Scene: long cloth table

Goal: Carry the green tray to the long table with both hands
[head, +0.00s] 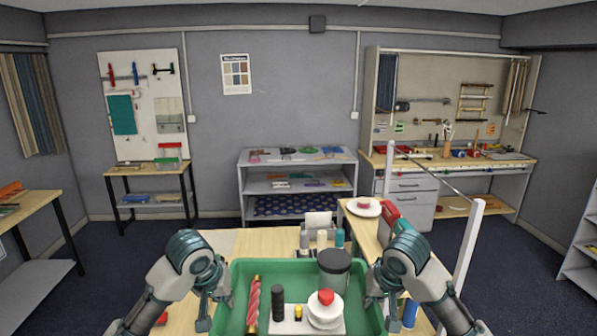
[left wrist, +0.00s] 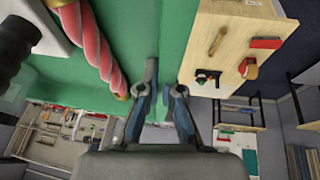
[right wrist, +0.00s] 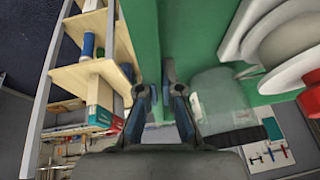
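The green tray (head: 240,275) is in front of me at the bottom of the head view, its near part cut off by the frame. It carries a red twisted rod (head: 253,300), a black cylinder (head: 278,302), a dark-lidded clear jar (head: 334,268) and a white stacked piece with a red top (head: 325,308). My left gripper (head: 207,303) is at its left wall and my right gripper (head: 376,300) at its right wall. In the left wrist view (left wrist: 162,85) and right wrist view (right wrist: 158,85) the fingers straddle the wall, the outer fingertips partly hidden. Both look closed on it.
A wooden table (head: 215,241) with small bottles (head: 322,239) lies beyond and beside the tray. A grey shelf (head: 297,165) stands at the back wall.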

